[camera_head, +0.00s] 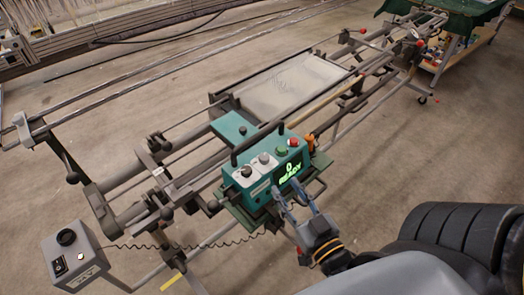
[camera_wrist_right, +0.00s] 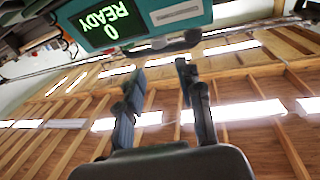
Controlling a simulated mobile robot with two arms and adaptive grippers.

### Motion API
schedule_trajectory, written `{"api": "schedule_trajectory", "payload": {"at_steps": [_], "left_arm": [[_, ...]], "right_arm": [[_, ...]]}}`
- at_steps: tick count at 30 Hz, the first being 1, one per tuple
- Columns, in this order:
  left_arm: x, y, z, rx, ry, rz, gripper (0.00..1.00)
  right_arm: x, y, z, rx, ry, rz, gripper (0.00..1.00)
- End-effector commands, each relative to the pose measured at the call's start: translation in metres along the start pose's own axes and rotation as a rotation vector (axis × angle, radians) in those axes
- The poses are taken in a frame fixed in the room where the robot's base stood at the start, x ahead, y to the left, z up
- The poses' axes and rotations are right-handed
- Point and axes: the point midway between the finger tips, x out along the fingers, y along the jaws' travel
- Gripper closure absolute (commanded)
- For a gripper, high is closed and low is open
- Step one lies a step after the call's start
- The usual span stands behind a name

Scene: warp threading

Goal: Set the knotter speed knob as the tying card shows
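The teal knotter box (camera_head: 247,191) sits on the frame in the middle of the head view. I cannot identify the tying card. My left gripper is out of view.
A green button (camera_head: 281,150) and a red button (camera_head: 294,141) sit beside the knobs. A black handle bar rises along the box's back. A grey control box (camera_head: 75,258) stands at lower left, with a coiled cable (camera_head: 190,245) running from it. The floor is open around the frame.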

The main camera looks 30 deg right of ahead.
Motion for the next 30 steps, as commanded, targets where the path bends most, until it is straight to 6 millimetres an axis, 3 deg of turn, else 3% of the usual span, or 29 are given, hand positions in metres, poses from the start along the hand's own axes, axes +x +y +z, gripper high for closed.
{"api": "schedule_trajectory", "payload": {"at_steps": [3,8,18,24,30], "left_arm": [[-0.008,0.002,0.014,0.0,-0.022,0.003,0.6],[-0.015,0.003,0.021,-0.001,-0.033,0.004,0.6],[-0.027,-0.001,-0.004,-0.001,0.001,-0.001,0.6],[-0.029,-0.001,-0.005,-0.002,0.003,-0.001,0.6],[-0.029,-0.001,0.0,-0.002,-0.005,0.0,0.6]], "right_arm": [[0.02,0.0,-0.004,0.0,0.005,0.0,0.64],[0.049,0.0,-0.004,-0.001,0.004,-0.001,0.64],[0.104,0.0,-0.002,-0.001,0.002,0.0,0.64],[0.119,0.0,-0.001,-0.001,0.001,0.0,0.64],[0.122,0.0,0.0,-0.001,-0.001,0.0,0.64]]}}
